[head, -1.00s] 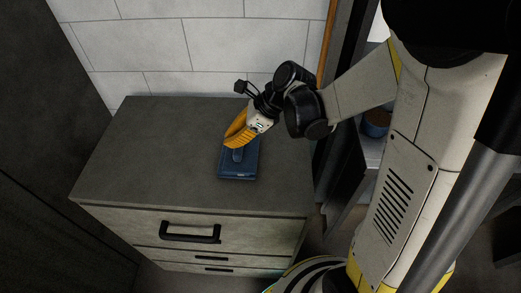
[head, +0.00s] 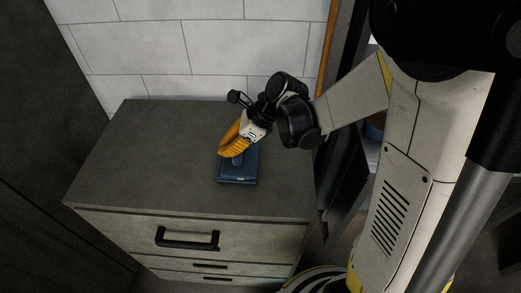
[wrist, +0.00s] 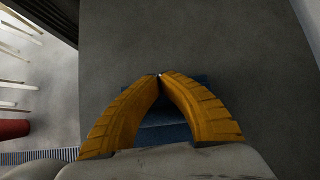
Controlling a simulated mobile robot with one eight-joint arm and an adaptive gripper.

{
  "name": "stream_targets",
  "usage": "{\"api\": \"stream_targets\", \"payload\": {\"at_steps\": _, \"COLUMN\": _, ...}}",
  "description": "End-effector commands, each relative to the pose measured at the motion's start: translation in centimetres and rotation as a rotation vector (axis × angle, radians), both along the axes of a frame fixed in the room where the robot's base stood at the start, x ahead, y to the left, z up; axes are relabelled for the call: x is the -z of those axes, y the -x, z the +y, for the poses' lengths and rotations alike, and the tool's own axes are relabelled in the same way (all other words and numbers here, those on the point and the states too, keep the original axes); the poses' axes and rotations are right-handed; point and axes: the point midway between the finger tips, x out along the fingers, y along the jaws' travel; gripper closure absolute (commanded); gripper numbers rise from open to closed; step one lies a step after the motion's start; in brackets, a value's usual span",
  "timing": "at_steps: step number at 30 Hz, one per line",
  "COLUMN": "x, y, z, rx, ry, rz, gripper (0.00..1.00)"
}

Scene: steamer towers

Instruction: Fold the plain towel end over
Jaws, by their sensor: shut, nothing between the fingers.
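The blue towel (head: 237,177) lies as a small folded-looking rectangle on the grey cabinet top, toward its right side. A narrow raised strip shows along its middle. Which end is plain cannot be told. My gripper (head: 226,154) has its orange fingers low over the towel's left and far part, hiding some of it. In the wrist view the fingertips (wrist: 160,76) meet and the fingers are shut with nothing between the tips. The towel also shows in the wrist view (wrist: 162,132), through the gap behind the tips. Whether the fingers touch it cannot be told.
The cabinet top (head: 140,150) is bare left of the towel. A drawer with a black handle (head: 187,240) is below its front edge. A tiled white wall (head: 210,50) stands behind. In the wrist view a red object (wrist: 14,129) and pale slats lie at the left.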

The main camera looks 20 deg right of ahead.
Motion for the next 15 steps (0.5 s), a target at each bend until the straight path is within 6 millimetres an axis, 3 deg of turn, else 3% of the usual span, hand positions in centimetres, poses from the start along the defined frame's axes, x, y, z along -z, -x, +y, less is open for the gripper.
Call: {"api": "stream_targets", "payload": {"at_steps": 15, "x": -4.1, "y": 0.6, "z": -1.4, "rx": 0.001, "ry": 0.001, "rz": 0.0, "gripper": 1.0}}
